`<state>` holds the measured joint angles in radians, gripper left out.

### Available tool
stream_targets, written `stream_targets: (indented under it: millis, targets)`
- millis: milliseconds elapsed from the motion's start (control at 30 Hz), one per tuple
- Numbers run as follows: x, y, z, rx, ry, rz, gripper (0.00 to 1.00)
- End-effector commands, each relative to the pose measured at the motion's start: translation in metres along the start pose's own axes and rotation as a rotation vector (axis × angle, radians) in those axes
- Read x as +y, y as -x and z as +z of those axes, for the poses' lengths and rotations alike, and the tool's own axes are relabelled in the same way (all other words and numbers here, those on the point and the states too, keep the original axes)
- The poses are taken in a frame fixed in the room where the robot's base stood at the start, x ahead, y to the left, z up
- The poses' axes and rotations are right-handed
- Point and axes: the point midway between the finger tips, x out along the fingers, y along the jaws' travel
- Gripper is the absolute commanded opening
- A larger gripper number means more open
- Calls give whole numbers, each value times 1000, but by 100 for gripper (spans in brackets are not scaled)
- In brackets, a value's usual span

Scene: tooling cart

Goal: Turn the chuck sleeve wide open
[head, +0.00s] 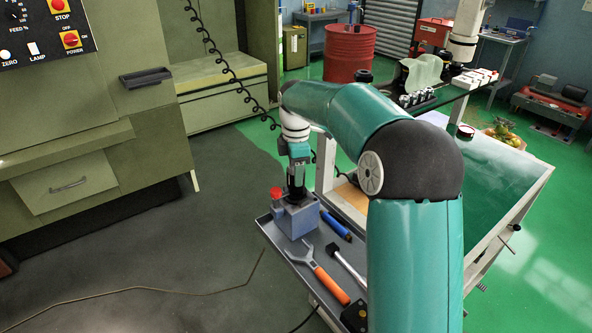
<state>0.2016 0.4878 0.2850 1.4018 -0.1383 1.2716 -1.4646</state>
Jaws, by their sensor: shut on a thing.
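My gripper (297,185) points down over a grey-blue block (297,219) on the cart's tray. It is shut around a dark upright cylinder at the top of the block, which looks like the chuck sleeve (296,196). The fingers hide most of the sleeve, so I cannot tell how far it is turned. A red knob-like part (276,192) stands beside the gripper on the left of the block.
The tray (277,240) also carries a blue cylindrical tool (336,225), an orange-handled wrench (328,281) and a black-and-silver tool (346,264). A green machine (100,150) stands at left. A green-topped table (500,185) is at right.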

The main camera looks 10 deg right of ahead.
Motion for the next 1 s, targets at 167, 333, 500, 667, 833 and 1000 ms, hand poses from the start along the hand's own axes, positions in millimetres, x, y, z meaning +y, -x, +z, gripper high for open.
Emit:
stream_targets:
  millis: [167,333,500,667,833,1000]
  targets:
    - [0,1,0,0,0,2,66]
    - [0,1,0,0,0,1,66]
    - [0,5,0,0,-1,2,66]
    - [1,26,0,0,-1,4,66]
    - [1,63,0,0,-1,5,66]
    - [1,100,0,0,0,5,66]
